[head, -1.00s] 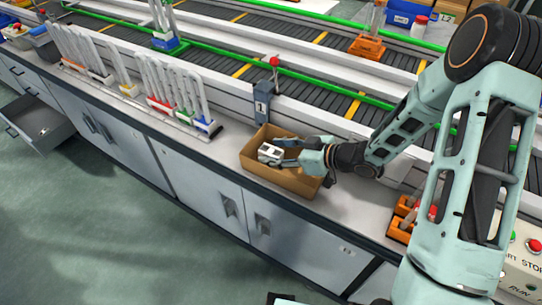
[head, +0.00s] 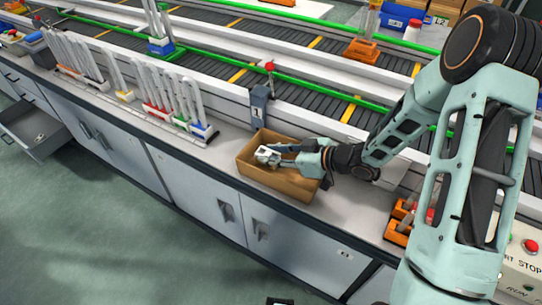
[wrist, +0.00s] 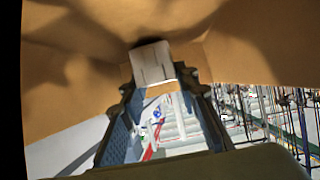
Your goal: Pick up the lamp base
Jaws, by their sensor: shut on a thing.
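A small white block, which looks like the lamp base (head: 264,154), is at the fingertips of my gripper (head: 274,153) in the head view. The gripper is shut on it, and the fingers reach from the right over the open cardboard box (head: 280,183). In the wrist view the white lamp base (wrist: 152,63) is between the two fingertips of my gripper (wrist: 158,80), with brown cardboard around it. The fingers hide part of the block. I cannot tell whether it touches the box floor.
The box stands on a narrow bench (head: 350,215) in front of a conveyor (head: 320,80). A post marked 1 (head: 259,104) stands close behind the box. Racks of white tubes (head: 165,100) are to the left. Orange holders (head: 399,226) and a control box (head: 521,270) are to the right.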

